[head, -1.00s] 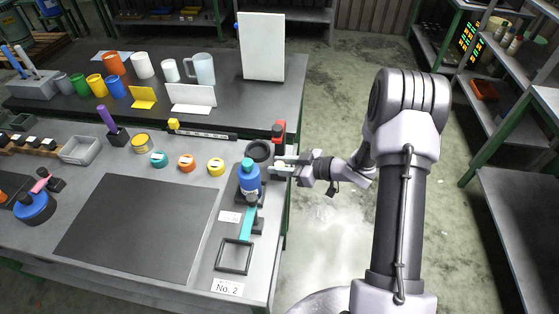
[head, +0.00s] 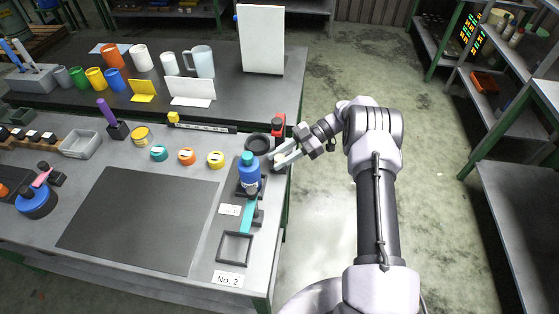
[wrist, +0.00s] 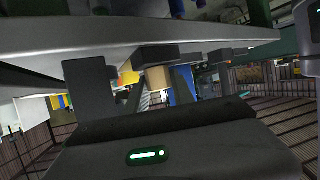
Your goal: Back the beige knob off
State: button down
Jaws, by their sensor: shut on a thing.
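The beige knob (wrist: 157,78) shows in the wrist view as a small tan block between dark finger parts, under a dark bar. My gripper (head: 275,160) is at the right edge of the near bench, just right of the blue bottle (head: 249,174). In the wrist view my gripper (wrist: 148,82) is shut on the beige knob. The bottle stands upright in a dark stand (head: 239,190). In the head view the fingers largely hide the knob, and its thread cannot be seen.
A black ring (head: 258,144) and a red-topped dark post (head: 278,128) stand close to my gripper. A teal bar (head: 249,214) and a black square frame (head: 234,248) lie nearer the front. Open floor (head: 320,215) is to the right.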

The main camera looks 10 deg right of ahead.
jog(key=shift+f+n+g+b, duration=0.1)
jog(key=shift+n+g+b, duration=0.4)
jog(key=shift+n, duration=0.1)
jog(key=shift+g, duration=0.3)
jog(key=c, duration=1.1)
grip_release()
